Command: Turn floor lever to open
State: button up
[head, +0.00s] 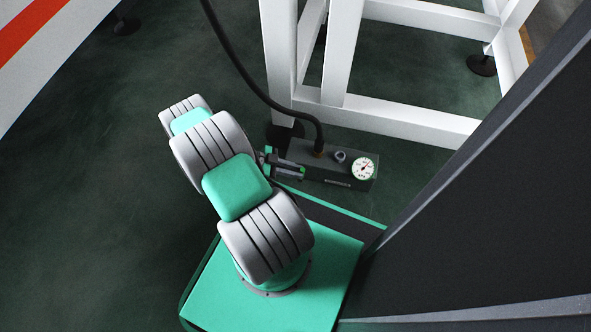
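A dark box with a round white gauge (364,168) stands on the floor by the foot of the white frame. A small grey knob (340,156) sits on its top, left of the gauge. A black hose joins the box through a brass-coloured fitting. I cannot make out a floor lever for certain; my arm and gripper cover part of the area at the box's left end. My gripper (298,170) is low, at the left end of the box, pointing right. Its fingers are small and dark here, so I cannot tell whether they are open, or touching anything.
The white frame (345,110) rises just behind the box. The black hose (237,70) runs up from the box to the top edge. The green floor (90,220) at left is clear.

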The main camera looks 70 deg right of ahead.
jog(key=o, duration=0.5)
jog(key=shift+c, duration=0.2)
jog(key=p+v, duration=0.2)
jog(key=v, duration=0.5)
jog(key=shift+w+a, duration=0.15)
jog(key=shift+w, duration=0.15)
jog(key=shift+r, duration=0.2)
